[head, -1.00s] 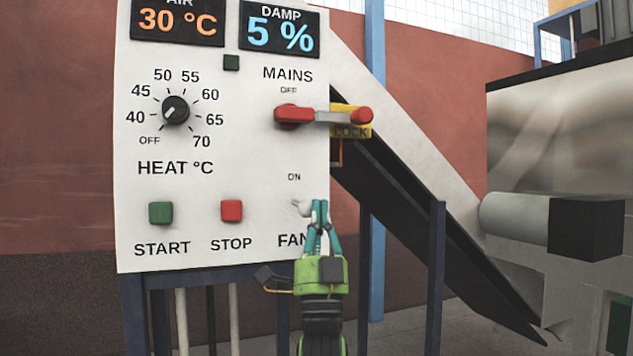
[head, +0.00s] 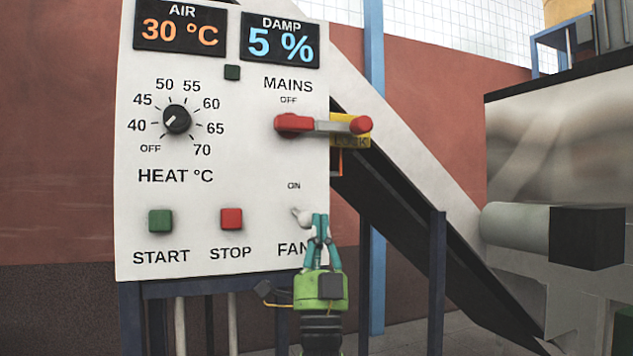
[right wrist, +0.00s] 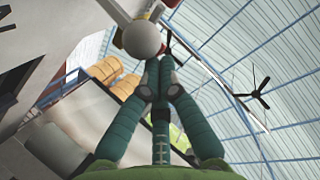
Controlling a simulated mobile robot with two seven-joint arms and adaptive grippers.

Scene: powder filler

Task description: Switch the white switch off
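The white switch (head: 303,219) is a small lever with a round white knob on the white panel, above the FAN label and below the small ON mark. Its knob shows large in the right wrist view (right wrist: 142,39). I cannot tell its exact setting. My right gripper (head: 319,217) points up in front of the panel's lower right corner, its teal fingertips just right of the knob. In the right wrist view the fingertips (right wrist: 160,68) are together with nothing between them, close to the knob. I cannot tell whether they touch it. My left gripper is not in view.
The panel also carries a red-ended MAINS handle (head: 325,124) with a yellow lock piece, a HEAT dial (head: 177,119), a green START button (head: 160,221) and a red STOP button (head: 232,219). A dark sloping chute (head: 430,220) lies behind on the right.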

